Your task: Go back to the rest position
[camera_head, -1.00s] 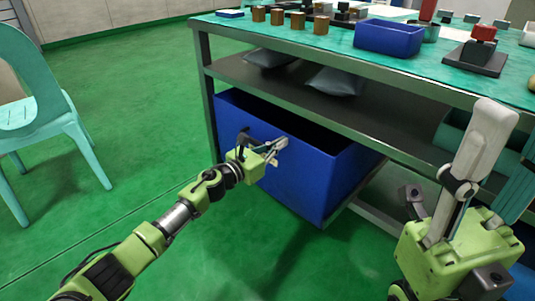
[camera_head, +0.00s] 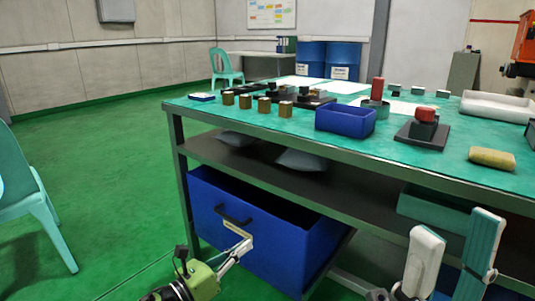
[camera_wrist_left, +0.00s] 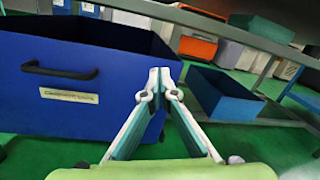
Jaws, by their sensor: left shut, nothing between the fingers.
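My left gripper (camera_head: 244,243) is low at the bottom of the head view, in front of the blue drawer bin (camera_head: 280,240). It is shut and empty. In the left wrist view its two fingertips (camera_wrist_left: 160,72) meet, with the bin (camera_wrist_left: 60,115), its black handle (camera_wrist_left: 60,71) and its label to the left. I cannot tell whether the fingers touch the bin. My right gripper (camera_head: 455,225) is at the lower right, in front of the table; its two fingers stand upright and apart, with nothing seen between them.
A chair (camera_head: 35,205) stands at the left. The green floor (camera_head: 110,160) between is clear.

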